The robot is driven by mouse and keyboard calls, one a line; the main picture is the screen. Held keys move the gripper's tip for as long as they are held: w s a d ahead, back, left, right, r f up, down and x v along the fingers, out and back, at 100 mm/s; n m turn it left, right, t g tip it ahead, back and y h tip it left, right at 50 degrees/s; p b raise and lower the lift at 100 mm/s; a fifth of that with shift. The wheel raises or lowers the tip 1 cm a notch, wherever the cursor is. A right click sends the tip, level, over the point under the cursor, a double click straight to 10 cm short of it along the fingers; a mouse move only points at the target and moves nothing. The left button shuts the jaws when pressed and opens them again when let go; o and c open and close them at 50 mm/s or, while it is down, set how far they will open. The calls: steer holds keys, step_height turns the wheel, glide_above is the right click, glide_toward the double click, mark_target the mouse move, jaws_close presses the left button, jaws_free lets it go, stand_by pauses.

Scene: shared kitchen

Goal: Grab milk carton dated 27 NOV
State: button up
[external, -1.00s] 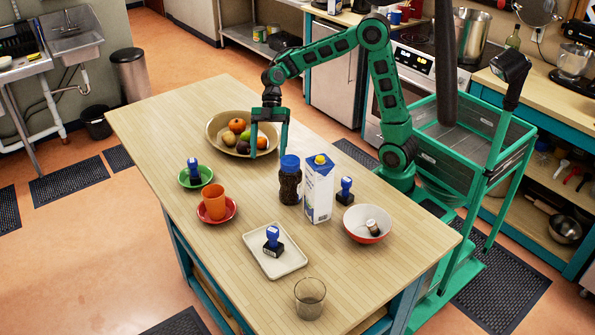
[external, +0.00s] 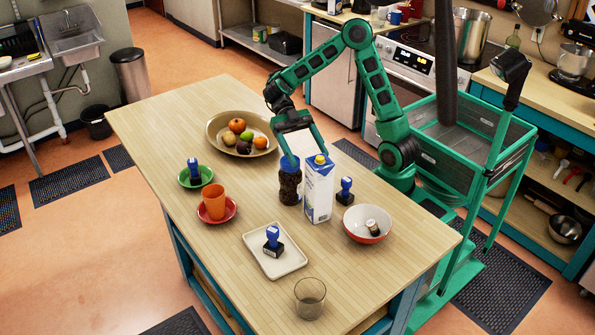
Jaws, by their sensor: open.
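One milk carton (external: 318,194), white and blue with a yellow cap, stands upright on the wooden table. Its date print is too small to read. My gripper (external: 305,155) is open behind and above the carton and the jar, with its fingers spread. One finger comes down near the blue lid of the dark jar (external: 289,186), the other near the carton's top. Whether either finger touches them I cannot tell. The fingertips are partly hidden.
The dark jar stands close against the carton's left. A blue stamp (external: 345,190) and a red-white bowl (external: 361,233) are to its right. A tray (external: 259,263), a glass (external: 310,297), an orange cup (external: 214,201) and a fruit bowl (external: 217,121) also stand on the table.

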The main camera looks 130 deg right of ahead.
mark_target(324, 183)
steer(key=shift+x, duration=4.15)
steer(key=shift+s, duration=0.15)
steer(key=c, duration=1.7)
